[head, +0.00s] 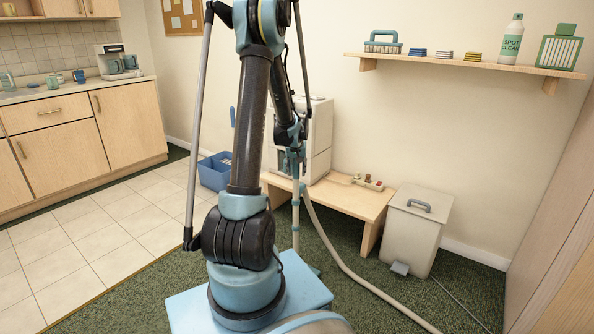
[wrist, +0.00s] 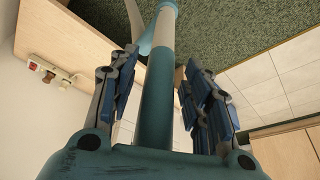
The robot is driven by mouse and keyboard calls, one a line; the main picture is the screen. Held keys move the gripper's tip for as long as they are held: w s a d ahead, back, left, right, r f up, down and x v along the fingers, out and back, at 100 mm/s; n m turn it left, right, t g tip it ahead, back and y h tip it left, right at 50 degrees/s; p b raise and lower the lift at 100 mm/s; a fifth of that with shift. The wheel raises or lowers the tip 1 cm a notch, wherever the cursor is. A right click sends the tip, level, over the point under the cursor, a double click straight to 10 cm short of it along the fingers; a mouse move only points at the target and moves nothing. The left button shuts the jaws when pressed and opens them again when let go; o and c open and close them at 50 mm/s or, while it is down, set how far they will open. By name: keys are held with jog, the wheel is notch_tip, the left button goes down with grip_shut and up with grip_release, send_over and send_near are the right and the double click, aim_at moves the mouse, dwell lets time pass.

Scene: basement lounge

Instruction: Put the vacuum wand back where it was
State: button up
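The vacuum wand (head: 296,222), a thin pale tube with blue-green bands, stands nearly upright beside the low wooden bench in the head view. In the wrist view the blue-green wand (wrist: 158,85) runs lengthwise between the fingers of my gripper (wrist: 163,85). The fingers stand on both sides of it with narrow gaps showing, so my gripper looks open around the wand. In the head view my gripper (head: 292,158) is small and partly hidden at the wand's upper end. A pale hose (head: 345,265) leads from near the wand's top down to the floor. The wand's foot is mostly hidden by my base.
The low bench (head: 362,203) holds a white appliance (head: 318,140) and a small tray of knobs (head: 368,183). A pedal bin (head: 415,230) stands to its right, a blue crate (head: 214,172) to its left. A wall shelf (head: 470,65) is above. Tiled floor at left is clear.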

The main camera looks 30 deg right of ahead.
jog(key=shift+r, duration=0.1)
jog(key=v, duration=1.1)
jog(key=s+a+r+n+y, duration=0.1)
jog(key=s+a+r+n, duration=0.2)
jog(key=a, duration=1)
jog(key=s+a+r, duration=0.3)
jog(key=s+a, duration=0.2)
jog(key=a, duration=0.9)
jog(key=s+a+f+n, duration=0.2)
jog(key=s+a+f, duration=0.1)
jog(key=s+a, duration=0.4)
jog(key=s+a+f+n+g+y, duration=0.1)
jog(key=s+a+f+n, duration=0.1)
jog(key=s+a+f, duration=0.2)
jog(key=s+a, duration=0.3)
jog(key=s, duration=0.5)
jog(key=shift+s+a, duration=0.2)
jog(key=shift+a, duration=0.2)
jog(key=shift+f, duration=0.2)
